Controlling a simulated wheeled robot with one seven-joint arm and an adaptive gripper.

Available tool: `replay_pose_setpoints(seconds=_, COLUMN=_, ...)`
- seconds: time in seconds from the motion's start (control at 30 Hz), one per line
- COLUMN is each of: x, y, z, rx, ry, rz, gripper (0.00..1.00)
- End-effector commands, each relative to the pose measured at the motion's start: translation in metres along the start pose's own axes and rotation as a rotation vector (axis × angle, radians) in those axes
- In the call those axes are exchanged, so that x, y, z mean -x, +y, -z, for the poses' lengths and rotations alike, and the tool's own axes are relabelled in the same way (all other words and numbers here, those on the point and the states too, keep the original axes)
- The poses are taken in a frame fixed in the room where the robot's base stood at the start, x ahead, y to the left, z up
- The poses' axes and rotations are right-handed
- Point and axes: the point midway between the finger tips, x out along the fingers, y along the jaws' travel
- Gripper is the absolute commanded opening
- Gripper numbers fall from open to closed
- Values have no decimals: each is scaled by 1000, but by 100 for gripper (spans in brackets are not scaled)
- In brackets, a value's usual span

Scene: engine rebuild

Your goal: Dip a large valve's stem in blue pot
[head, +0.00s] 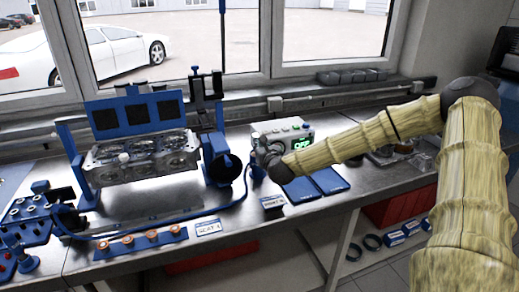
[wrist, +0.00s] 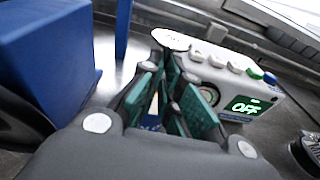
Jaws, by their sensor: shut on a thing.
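My gripper (head: 264,158) is over the bench, just in front of the grey box with the green display. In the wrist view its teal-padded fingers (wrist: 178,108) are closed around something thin. A pale, shiny disc (wrist: 171,40) shows just beyond the fingertips; it looks like the head of a large valve, its stem mostly hidden between the pads. A small patch of blue (head: 258,173) shows below my gripper, and blue also shows between the fingers in the wrist view (wrist: 152,122). This may be the blue pot; I cannot tell whether the stem is in it.
A blue stand (head: 222,168) is close to the left of my gripper. The grey box (head: 296,128) reads OFF. An engine head (head: 140,158) sits in a blue fixture at left. Blue trays (head: 328,180) lie at right. A blue rack (head: 28,212) holds several parts at far left.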

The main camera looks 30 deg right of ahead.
Motion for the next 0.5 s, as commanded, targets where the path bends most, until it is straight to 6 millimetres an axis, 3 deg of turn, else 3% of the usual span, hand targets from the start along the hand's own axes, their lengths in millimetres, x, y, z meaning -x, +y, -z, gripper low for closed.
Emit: replay_pose_setpoints(seconds=0.5, x=4, y=0, z=-24, rx=-1, ry=0, rz=0, gripper=0)
